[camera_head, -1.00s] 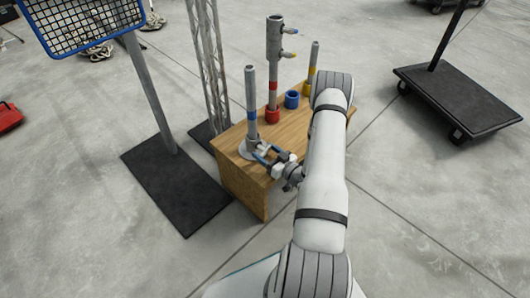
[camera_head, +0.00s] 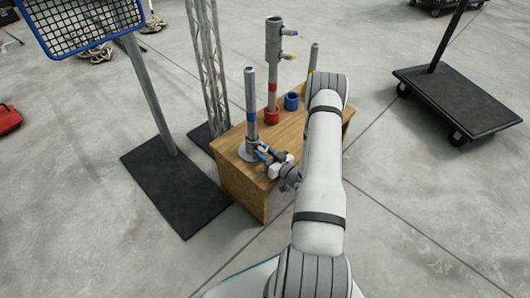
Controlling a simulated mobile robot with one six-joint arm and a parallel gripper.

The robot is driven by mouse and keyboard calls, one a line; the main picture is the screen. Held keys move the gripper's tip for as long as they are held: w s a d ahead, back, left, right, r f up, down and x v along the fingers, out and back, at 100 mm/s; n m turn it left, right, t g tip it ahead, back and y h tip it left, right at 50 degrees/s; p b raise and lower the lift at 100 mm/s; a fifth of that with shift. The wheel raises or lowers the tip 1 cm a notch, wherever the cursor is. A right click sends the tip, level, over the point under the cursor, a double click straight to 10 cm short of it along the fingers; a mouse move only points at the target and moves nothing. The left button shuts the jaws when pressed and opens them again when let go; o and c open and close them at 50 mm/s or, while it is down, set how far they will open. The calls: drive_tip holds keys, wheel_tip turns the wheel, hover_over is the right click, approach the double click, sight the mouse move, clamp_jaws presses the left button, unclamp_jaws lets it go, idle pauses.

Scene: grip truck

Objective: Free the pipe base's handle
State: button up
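The near pipe (camera_head: 251,95) stands upright, grey with a blue band, in a round pale base (camera_head: 246,152) at the table's left front. A small blue part, likely the base's handle (camera_head: 262,154), shows low at the base's right side. My gripper (camera_head: 263,153) reaches in from the right at this spot, low over the tabletop. Its fingers overlap the blue part, so I cannot tell whether they are closed on it or just around it.
The wooden table (camera_head: 228,172) also bears a taller red-banded pipe (camera_head: 273,65) with side pegs, a blue cup (camera_head: 291,101) and a thinner pipe (camera_head: 314,57) partly behind my arm. A lattice truss (camera_head: 207,70) and stand pole (camera_head: 150,95) are left; a black cart (camera_head: 455,100) is right.

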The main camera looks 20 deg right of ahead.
drive_tip(key=shift+r, duration=0.1)
clamp_jaws()
drive_tip(key=shift+n+b, duration=0.4)
drive_tip(key=shift+n, duration=0.5)
drive_tip(key=n+b, duration=0.1)
drive_tip(key=n, duration=0.2)
drive_tip(key=shift+a, duration=0.1)
drive_tip(key=shift+o, duration=0.8)
unclamp_jaws()
drive_tip(key=o, duration=0.9)
drive_tip(key=shift+d, duration=0.2)
